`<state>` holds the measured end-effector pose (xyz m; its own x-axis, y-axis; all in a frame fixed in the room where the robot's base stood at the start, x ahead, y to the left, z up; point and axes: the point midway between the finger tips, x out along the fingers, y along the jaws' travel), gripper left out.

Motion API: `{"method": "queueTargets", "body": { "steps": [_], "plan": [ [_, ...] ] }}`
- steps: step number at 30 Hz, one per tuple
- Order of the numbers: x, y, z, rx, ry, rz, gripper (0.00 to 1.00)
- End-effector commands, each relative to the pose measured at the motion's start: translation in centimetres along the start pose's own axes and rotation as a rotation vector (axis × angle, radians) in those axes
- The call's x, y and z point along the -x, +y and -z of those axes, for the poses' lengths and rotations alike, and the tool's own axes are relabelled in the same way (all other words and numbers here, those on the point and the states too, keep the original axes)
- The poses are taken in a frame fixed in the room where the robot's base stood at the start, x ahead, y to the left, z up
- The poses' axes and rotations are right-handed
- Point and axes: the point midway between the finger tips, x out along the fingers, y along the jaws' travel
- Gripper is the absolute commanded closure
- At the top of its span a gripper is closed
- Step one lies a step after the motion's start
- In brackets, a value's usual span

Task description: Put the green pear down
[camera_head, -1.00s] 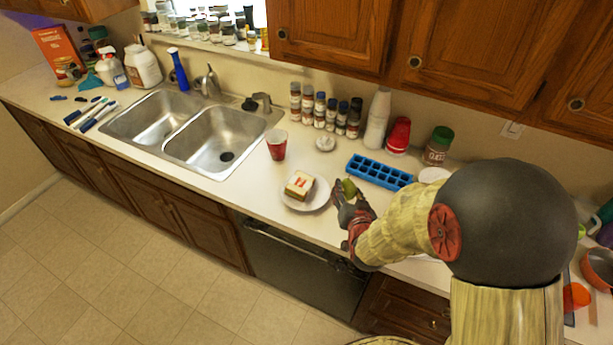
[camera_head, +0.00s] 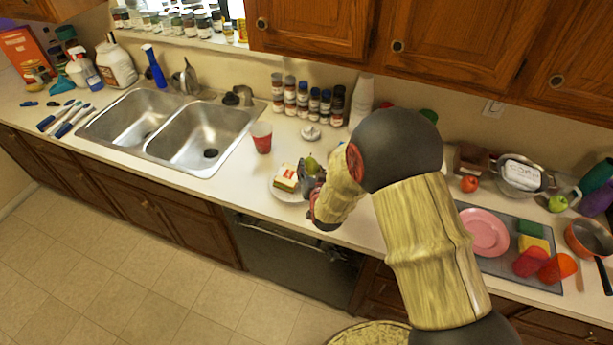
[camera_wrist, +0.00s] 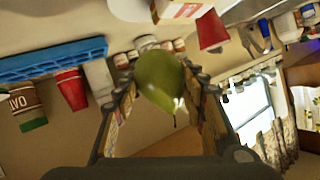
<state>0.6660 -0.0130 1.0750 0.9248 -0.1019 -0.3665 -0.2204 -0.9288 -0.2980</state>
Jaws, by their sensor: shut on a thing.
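The green pear (camera_wrist: 160,80) is held between the two fingers of my gripper (camera_wrist: 163,95) in the wrist view. In the head view the pear (camera_head: 311,163) shows just above my gripper (camera_head: 312,185), beside the white plate (camera_head: 289,197) with a sandwich (camera_head: 287,178) on it. Whether the pear touches the plate or counter cannot be told. My arm hides part of the counter to the right of the plate.
A red cup (camera_head: 262,143) stands behind the plate, and several spice jars (camera_head: 302,99) line the wall. The double sink (camera_head: 205,140) is to the left. A blue ice tray (camera_wrist: 55,62) shows in the wrist view. A pink plate (camera_head: 484,232) and dish mat lie to the right.

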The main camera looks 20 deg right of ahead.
Motion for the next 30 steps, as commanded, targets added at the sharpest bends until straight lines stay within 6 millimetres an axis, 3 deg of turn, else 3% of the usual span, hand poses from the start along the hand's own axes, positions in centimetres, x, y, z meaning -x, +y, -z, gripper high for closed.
{"method": "queueTargets", "body": {
  "steps": [7, 14, 21, 30],
  "plan": [
    [-3.0, -0.2, -1.8, 0.000, 0.001, 0.001, 0.88],
    [-4.0, -0.3, -2.5, 0.000, 0.002, 0.001, 0.88],
    [-5.1, 0.6, -5.0, -0.001, 0.001, 0.001, 0.88],
    [-5.1, 0.7, -5.2, -0.001, 0.003, 0.001, 0.88]
  ]
}}
